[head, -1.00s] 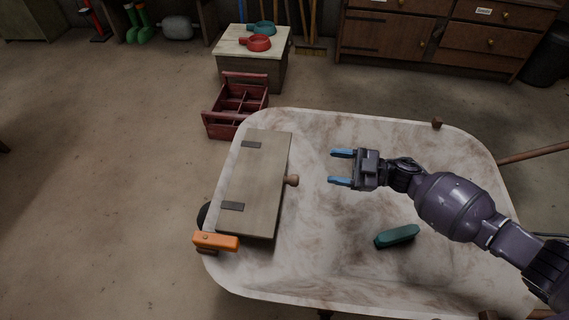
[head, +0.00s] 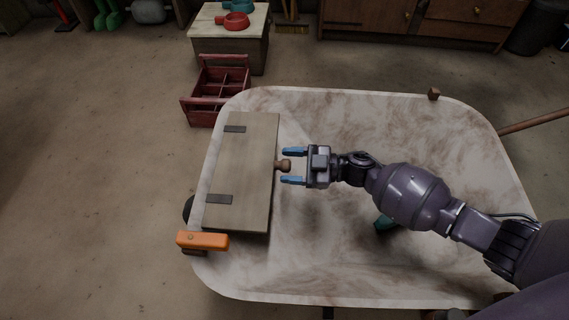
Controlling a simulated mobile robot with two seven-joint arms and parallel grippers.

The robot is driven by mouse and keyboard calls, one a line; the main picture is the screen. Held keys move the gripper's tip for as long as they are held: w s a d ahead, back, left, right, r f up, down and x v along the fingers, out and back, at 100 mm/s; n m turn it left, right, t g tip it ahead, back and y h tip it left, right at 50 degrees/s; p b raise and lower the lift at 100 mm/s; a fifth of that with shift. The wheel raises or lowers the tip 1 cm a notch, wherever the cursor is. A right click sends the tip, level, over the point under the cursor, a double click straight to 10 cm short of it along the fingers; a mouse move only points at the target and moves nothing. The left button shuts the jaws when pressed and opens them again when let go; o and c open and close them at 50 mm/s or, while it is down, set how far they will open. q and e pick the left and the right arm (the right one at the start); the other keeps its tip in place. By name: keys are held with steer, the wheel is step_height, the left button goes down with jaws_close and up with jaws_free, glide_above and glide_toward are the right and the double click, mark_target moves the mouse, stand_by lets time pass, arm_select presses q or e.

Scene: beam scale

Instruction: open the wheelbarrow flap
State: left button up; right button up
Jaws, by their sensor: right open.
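The wheelbarrow flap (head: 246,172) is a flat wooden board with two dark hinges along its left side. It lies down over the left end of the pale, stained wheelbarrow tray (head: 400,118). My left gripper is not in view.
A teal object (head: 383,222) lies in the tray, partly hidden by my right arm. An orange clamp-like piece (head: 203,241) sits at the tray's near left corner. A red divided crate (head: 217,93) and a small table (head: 258,47) stand beyond.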

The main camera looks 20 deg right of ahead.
steer(key=shift+w+a, duration=0.25)
steer(key=shift+a, duration=0.35)
steer(key=shift+c, duration=0.2)
jaws_close()
